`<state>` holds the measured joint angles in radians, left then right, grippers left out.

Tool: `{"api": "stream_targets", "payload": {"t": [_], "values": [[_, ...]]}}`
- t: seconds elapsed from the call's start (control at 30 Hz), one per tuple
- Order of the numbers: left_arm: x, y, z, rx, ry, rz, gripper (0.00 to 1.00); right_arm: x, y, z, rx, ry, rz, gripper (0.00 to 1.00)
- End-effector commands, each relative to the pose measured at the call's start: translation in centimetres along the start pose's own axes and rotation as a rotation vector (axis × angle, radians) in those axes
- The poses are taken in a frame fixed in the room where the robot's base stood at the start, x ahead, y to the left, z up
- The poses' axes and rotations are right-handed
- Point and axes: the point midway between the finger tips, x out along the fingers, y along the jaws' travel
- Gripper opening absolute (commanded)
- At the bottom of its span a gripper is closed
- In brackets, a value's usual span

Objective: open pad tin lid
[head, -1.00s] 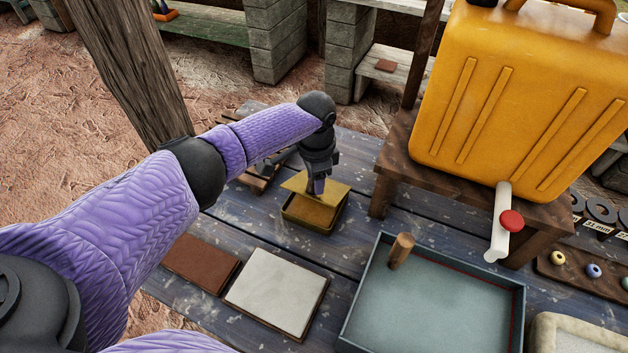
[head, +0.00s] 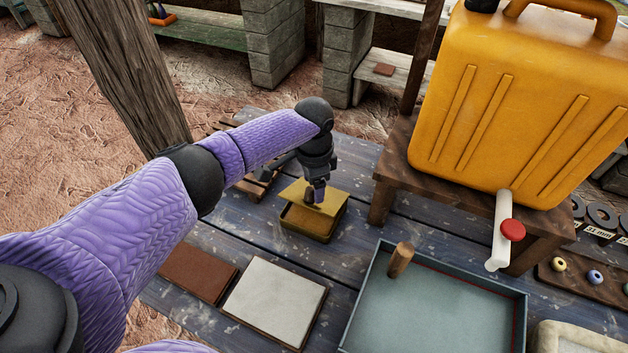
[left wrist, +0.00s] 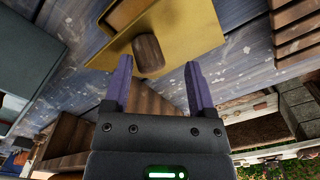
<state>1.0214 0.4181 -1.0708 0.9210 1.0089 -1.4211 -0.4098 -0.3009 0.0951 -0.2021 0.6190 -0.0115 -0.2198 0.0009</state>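The pad tin (head: 312,224) is a yellow-brass box on the blue plank table. Its flat lid (head: 296,189) sits over the top, offset toward the back left, with the tin's front side showing below it. Whether the lid touches the rim is unclear. A brown wooden knob stands on the lid; it shows clearly in the left wrist view (left wrist: 148,53). My left gripper (head: 315,194) is above the lid. In the left wrist view its purple fingers (left wrist: 158,68) are apart, with the knob just beyond and between the tips, not clamped. My right gripper is out of view.
A white slab (head: 274,298) and a brown slab (head: 198,271) lie in front. A grey-blue tray (head: 435,312) with a wooden peg (head: 400,260) is front right. A yellow jerrycan (head: 520,110) stands on a wooden stand to the right.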

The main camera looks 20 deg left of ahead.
Motion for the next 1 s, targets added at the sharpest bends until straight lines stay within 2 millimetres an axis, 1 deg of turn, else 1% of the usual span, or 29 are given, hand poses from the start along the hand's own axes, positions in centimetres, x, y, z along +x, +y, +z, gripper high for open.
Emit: {"api": "stream_targets", "payload": {"t": [0.2,0.27,0.37,0.5,0.6,0.7,0.8,1.0], "values": [[0.0,0.0,0.0,0.000,-0.002,0.001,0.69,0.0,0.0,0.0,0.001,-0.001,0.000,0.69],[-0.3,0.0,0.0,0.000,-0.001,0.001,0.69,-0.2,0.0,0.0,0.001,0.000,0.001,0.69],[-2.1,0.0,0.0,0.001,0.000,0.000,0.69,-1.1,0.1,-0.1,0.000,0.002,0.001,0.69],[-6.0,0.0,-0.1,0.002,0.003,-0.002,0.69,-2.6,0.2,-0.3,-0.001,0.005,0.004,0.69],[-8.2,0.0,-0.1,0.001,0.002,-0.001,0.69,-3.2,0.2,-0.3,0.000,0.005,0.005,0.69],[-9.5,0.0,0.0,0.001,0.001,0.000,0.69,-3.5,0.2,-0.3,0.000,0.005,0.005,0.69],[-9.9,0.0,0.0,0.000,-0.001,0.000,0.69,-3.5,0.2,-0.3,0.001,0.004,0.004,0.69],[-9.9,0.0,0.0,0.000,-0.001,0.001,0.69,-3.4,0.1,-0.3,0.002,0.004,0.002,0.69]]}}
